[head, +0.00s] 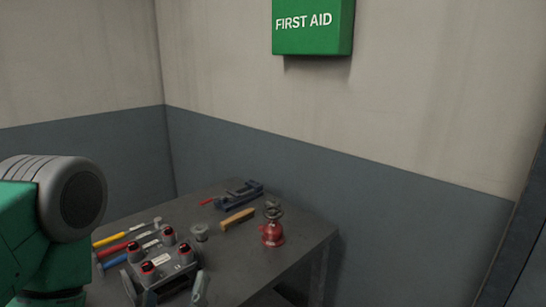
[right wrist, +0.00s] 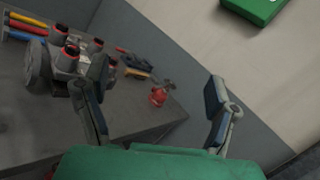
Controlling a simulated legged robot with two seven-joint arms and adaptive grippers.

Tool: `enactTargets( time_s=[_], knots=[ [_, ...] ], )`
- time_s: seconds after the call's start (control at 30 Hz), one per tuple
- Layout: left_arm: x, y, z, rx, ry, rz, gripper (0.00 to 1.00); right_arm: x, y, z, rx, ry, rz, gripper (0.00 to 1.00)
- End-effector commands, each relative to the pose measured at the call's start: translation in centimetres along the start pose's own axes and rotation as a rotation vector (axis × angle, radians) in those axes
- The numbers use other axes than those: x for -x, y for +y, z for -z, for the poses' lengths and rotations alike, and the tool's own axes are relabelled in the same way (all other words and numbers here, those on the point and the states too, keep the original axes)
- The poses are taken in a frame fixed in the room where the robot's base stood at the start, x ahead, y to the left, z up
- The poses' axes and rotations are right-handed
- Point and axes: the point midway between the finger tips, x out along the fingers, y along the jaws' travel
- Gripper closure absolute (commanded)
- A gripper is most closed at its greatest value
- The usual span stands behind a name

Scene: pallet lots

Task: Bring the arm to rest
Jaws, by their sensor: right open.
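My right gripper (head: 165,284) shows at the bottom left of the head view, its two fingers spread apart. In the right wrist view its fingers (right wrist: 158,98) stand wide apart with nothing held between them. The gripper appears in front of a grey fixture with red caps (head: 177,259), which overlaps the left finger in the right wrist view (right wrist: 66,58). I cannot tell whether they touch. A green arm part of mine fills the left edge of the head view. My left gripper is not in view.
The dark table (head: 262,262) holds a red valve-like object (head: 272,233), a wooden-handled item (head: 238,219), a dark clamp-like tool (head: 240,193) and several coloured-handled tools (head: 112,238). Walls close in behind it. A green first aid box (head: 312,27) hangs above. The table's front right is bare.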

Motion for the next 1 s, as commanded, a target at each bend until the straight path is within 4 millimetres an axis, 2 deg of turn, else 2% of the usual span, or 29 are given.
enactTargets(
  time_s=[0.07, 0.17, 0.2, 0.27, 0.3, 0.37, 0.4, 0.47, 0.5, 0.57, 0.6, 0.67, 0.7, 0.8, 0.9, 1.0],
  knots=[
    [0.0, 0.0, 0.0, 0.001, 0.000, 0.000, 0.20, 3.0, 3.0, -0.5, 0.158, -0.116, -0.177, 0.20],
    [0.0, 0.1, 0.0, 0.002, 0.000, 0.000, 0.20, 8.1, 6.6, 1.4, 0.418, -0.268, -0.426, 0.20],
    [0.0, 0.1, 0.1, 0.002, 0.000, 0.001, 0.20, 10.4, 7.6, 3.0, 0.535, -0.329, -0.529, 0.20],
    [0.0, 0.1, 0.1, 0.002, 0.000, 0.001, 0.20, 13.7, 8.4, 6.3, 0.707, -0.409, -0.675, 0.20],
    [0.0, 0.1, 0.1, 0.003, 0.000, 0.001, 0.20, 15.6, 8.4, 8.7, 0.814, -0.452, -0.765, 0.20],
    [0.0, 0.1, 0.1, 0.003, 0.000, 0.001, 0.20, 18.1, 7.7, 12.6, 0.965, -0.506, -0.893, 0.20],
    [0.0, 0.1, 0.1, 0.003, 0.000, 0.001, 0.20, 19.6, 6.8, 15.2, 1.059, -0.536, -0.973, 0.20],
    [0.0, 0.1, 0.1, 0.003, 0.000, 0.001, 0.20, 21.5, 5.1, 19.1, 1.189, -0.569, -1.090, 0.20],
    [0.0, 0.1, 0.1, 0.003, 0.000, 0.001, 0.20, 22.6, 3.6, 21.5, 1.270, -0.585, -1.166, 0.20],
    [0.0, 0.1, 0.1, 0.003, 0.000, 0.000, 0.20, 24.0, 0.9, 25.0, 1.382, -0.600, -1.278, 0.20],
    [0.0, 0.1, 0.1, 0.003, 0.000, 0.000, 0.20, 24.9, -1.1, 27.2, 1.451, -0.603, -1.353, 0.20],
    [0.0, 0.1, 0.1, 0.003, 0.000, 0.000, 0.20, 26.0, -4.5, 30.1, 1.543, -0.603, -1.464, 0.20],
    [0.0, 0.0, 0.0, 0.003, 0.000, -0.001, 0.20, 26.6, -6.8, 31.8, 1.598, -0.595, -1.535, 0.20],
    [0.0, 0.0, 0.0, 0.003, 0.000, -0.001, 0.20, 28.1, -12.3, 35.0, 1.700, -0.565, -1.699, 0.20],
    [0.0, 0.0, 0.0, 0.003, 0.000, -0.001, 0.20, 29.3, -17.5, 37.0, 1.765, -0.524, -1.840, 0.20],
    [0.0, 0.0, 0.0, 0.003, 0.000, -0.001, 0.20, 30.3, -22.1, 38.2, 1.806, -0.472, -1.963, 0.20]
  ],
)
